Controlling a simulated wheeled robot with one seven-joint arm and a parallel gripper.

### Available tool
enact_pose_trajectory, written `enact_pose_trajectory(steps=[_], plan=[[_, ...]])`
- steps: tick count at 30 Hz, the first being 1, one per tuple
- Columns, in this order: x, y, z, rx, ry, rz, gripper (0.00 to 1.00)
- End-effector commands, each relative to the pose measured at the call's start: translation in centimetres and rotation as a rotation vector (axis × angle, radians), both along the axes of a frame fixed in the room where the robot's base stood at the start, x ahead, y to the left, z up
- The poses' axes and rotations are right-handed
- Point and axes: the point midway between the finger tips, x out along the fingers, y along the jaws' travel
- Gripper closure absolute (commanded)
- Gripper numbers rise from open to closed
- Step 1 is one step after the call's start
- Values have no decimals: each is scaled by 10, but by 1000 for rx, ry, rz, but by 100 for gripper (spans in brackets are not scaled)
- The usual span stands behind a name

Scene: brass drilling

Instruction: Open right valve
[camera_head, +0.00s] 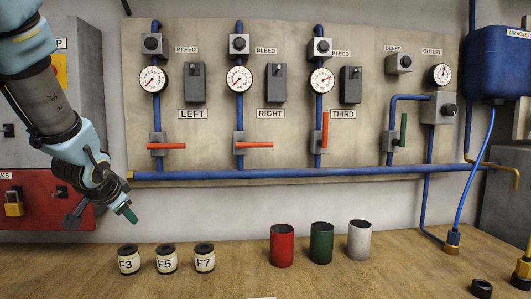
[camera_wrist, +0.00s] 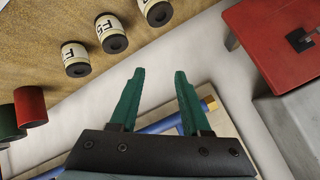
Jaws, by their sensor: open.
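The right valve's red lever (camera_head: 255,144) lies horizontal, across its vertical blue pipe, below the RIGHT label (camera_head: 270,113) on the wall panel. The gauge (camera_head: 239,79) above it has a white face and a red needle. My gripper (camera_head: 130,213) is at the left in the head view, lower than the lever and well apart from it. In the wrist view my gripper (camera_wrist: 158,75) shows two green fingers apart, with nothing between them. The right valve's lever cannot be made out in the wrist view.
The left valve's red lever (camera_head: 166,146) is horizontal; the third valve's lever (camera_head: 325,130) is vertical. A blue pipe (camera_head: 230,173) runs along the panel's bottom. The table holds labelled jars (camera_head: 166,260) and red (camera_head: 282,246), green (camera_head: 321,243) and white cups (camera_head: 359,240).

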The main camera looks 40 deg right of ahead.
Motion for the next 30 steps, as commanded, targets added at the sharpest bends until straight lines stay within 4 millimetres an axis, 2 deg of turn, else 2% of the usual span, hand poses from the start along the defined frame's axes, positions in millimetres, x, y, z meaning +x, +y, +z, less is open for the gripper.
enact_pose_trajectory(steps=[1, 2, 3, 6, 9, 12, 16, 20, 30], plan=[[12, -52, 22, 16, -147, -189, 49], [15, -81, 38, 26, -235, -298, 49], [14, -117, 59, 36, -348, -437, 49], [-9, -196, 103, 47, -595, -739, 49], [-41, -246, 132, 45, -771, -952, 49], [-65, -273, 147, 39, -880, -1082, 49], [-80, -288, 155, 35, -939, -1155, 49], [-79, -299, 156, 33, -946, -1164, 49], [-62, -357, 148, 33, -942, -1161, 49]])
